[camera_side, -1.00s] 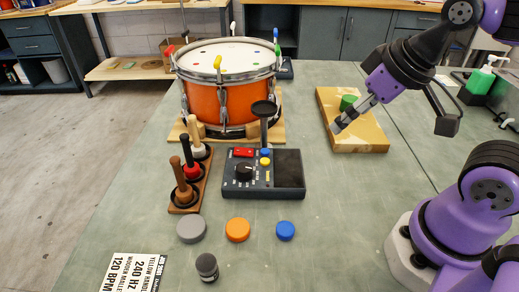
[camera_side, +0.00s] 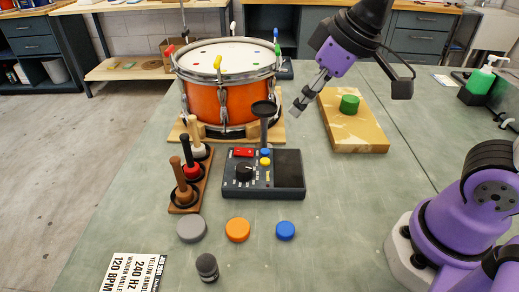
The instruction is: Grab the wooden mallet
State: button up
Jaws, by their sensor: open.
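A rack (camera_side: 181,208) at the left of the bench holds three upright mallets, handles up. The front mallet (camera_side: 184,193) has a brown, wood-coloured head and brown handle. The middle mallet (camera_side: 192,171) has a red head and dark handle. The back mallet (camera_side: 197,151) has a whitish head and light tan handle. My gripper (camera_side: 297,108) is open and empty, in the air right of the drum, well to the right of and above the rack. It touches no mallet.
An orange drum (camera_side: 228,103) stands behind the rack. A dark control box (camera_side: 290,180) with a dark round-topped post (camera_side: 264,108) behind it lies right of the rack. A wooden board (camera_side: 362,137) bears a green cylinder (camera_side: 349,104). Grey (camera_side: 192,229), orange (camera_side: 238,229) and blue (camera_side: 285,230) discs lie in front.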

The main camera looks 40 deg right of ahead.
jog(key=w+a+n+y, duration=0.1)
jog(key=w+a+n, duration=0.2)
jog(key=w+a, duration=0.35)
jog(key=n+g+y, duration=0.1)
jog(key=n+g, duration=0.1)
jog(key=n, duration=0.2)
send_over(177, 160)
jog(key=s+d, duration=0.2)
notch_tip(177, 160, down, 4)
jog(key=x, duration=0.4)
jog(key=shift+w+f, duration=0.2)
jog(key=shift+f, duration=0.1)
jog(key=x, duration=0.5)
jog(key=shift+d+f, duration=0.25)
jog(key=shift+f, duration=0.25)
grip_shut()
